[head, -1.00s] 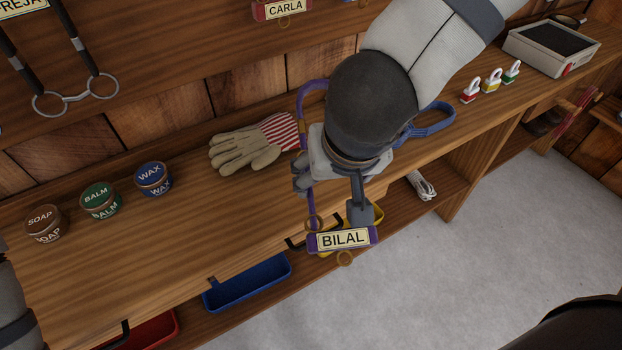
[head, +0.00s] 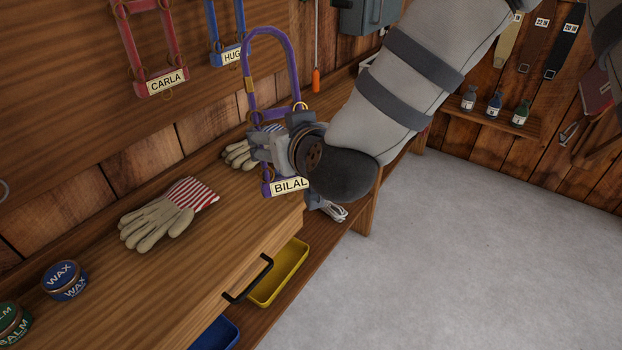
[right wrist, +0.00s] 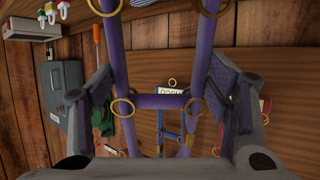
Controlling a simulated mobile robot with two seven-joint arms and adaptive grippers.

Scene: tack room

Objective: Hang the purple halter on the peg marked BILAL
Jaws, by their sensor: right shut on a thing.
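The purple halter (head: 265,32) is in my right gripper (head: 266,150), its looped strap up and its BILAL name plate (head: 290,186) at the bottom. It is held in the air in front of the board, above the bench. In the right wrist view its purple straps and crossbar (right wrist: 163,102) lie between the two fingers, with brass rings at the joints. My right gripper is shut on the halter; its arm comes from the upper right. I see no peg marked BILAL; pegs are hidden or out of view. My left gripper is not in view.
A red CARLA halter (head: 155,50) and a blue halter (head: 228,30) hang on the board. The bench (head: 170,275) bears gloves (head: 165,215) and tins (head: 64,280). A grey box (head: 365,18) is on the wall behind. The floor at right is clear.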

